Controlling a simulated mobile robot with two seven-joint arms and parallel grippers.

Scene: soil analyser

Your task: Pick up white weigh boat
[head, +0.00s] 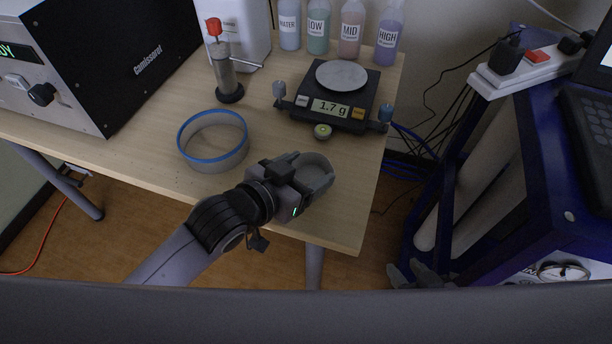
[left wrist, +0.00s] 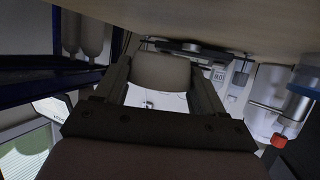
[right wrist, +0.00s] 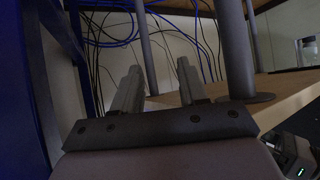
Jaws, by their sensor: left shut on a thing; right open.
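The white weigh boat (head: 314,173) looks pale grey in the head view. It sits between the fingers of my left gripper (head: 318,170), above the front right part of the table. In the left wrist view the boat (left wrist: 160,72) shows as a pale, smooth shape between the two fingers, which are shut on it. Its far side and contents cannot be made out. My right gripper (right wrist: 157,85) is open and empty beside the table edge and a grey post. In the head view it shows only partly, low on the right (head: 420,274).
A balance (head: 333,104) reading 1.7 g stands behind the boat. A blue-rimmed sieve ring (head: 213,142) and a red-topped syringe-like device (head: 222,75) stand to the left. Several bottles (head: 352,28) line the back. A blue cart (head: 490,200) stands right of the table.

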